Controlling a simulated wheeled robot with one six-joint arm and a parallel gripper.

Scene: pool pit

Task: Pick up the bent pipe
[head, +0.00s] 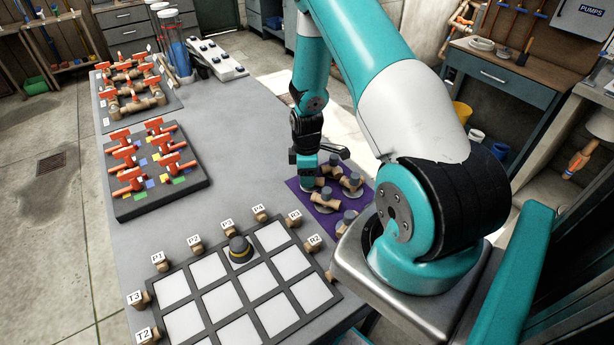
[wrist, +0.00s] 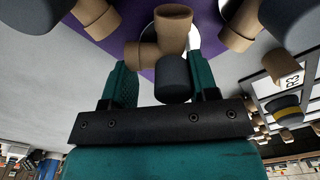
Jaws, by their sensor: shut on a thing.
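My gripper (head: 307,182) is low over the purple mat (head: 312,207) in the head view. In the wrist view its two teal fingers (wrist: 165,72) stand on either side of a tan bent pipe (wrist: 172,28) with a dark grey round end, and they are shut on it. The pipe is still close to the purple mat; I cannot tell whether it touches it. In the head view the held pipe is mostly hidden by my gripper. Other tan pipe pieces with grey ends (head: 351,183) lie on the mat beside it.
A framed grid of white cells (head: 235,290) with labelled tan stubs around it is at the front; one cell holds a grey piece with a yellow band (head: 240,250). A dark board of red valves (head: 155,190) is at the left. The grey tabletop (head: 235,130) between is clear.

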